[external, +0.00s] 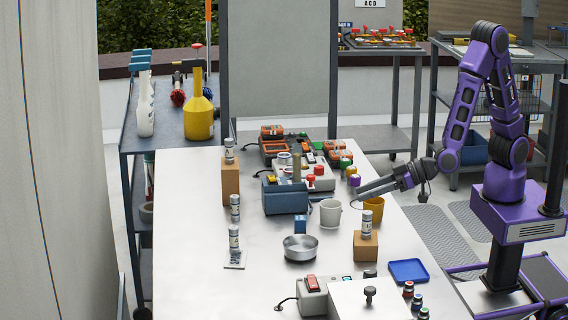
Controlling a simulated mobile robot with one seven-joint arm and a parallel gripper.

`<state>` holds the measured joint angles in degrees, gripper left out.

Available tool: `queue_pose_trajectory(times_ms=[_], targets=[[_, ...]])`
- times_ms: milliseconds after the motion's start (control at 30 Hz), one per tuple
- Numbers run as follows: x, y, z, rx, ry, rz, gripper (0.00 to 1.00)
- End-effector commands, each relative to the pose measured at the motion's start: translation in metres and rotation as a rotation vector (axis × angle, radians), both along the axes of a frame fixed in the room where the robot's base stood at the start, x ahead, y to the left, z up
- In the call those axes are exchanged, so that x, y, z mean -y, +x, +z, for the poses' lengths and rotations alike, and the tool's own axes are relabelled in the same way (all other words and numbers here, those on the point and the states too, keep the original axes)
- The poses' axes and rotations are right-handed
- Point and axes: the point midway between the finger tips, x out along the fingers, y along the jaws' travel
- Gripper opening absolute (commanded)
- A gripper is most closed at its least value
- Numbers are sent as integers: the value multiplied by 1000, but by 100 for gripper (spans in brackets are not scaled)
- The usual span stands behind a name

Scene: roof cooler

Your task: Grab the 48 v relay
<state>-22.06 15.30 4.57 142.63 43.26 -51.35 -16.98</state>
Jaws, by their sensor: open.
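No label reading 48 V can be made out, so I cannot tell which item is the relay. A small blue block (300,224) stands mid-table, left of the white mug. Several small labelled grey-white cylinders stand about: one (229,151) on a tall tan block, one (366,223) on a short tan block, one (234,238) on a flat pale plate, and one (235,208) behind that. My gripper (360,193) is open, with nothing visible in it, reaching in from the right beside the yellow mug and above the table's right side.
A white mug (330,213), a yellow mug (373,211) and a steel bowl (300,248) stand mid-table. Devices with coloured knobs (310,177) crowd the back. A blue tray (408,272) and a grey box with a red switch (312,297) are nearer. The left front is clear.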

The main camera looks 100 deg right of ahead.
Motion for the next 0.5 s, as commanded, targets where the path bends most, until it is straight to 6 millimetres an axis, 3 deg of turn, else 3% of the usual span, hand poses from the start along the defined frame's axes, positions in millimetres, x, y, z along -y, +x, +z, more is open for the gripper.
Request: queue_pose_trajectory(times_ms=[133,500], targets=[[2,11,-13,-11,-2,2,45],[13,84,-42,-10,0,1,45]])
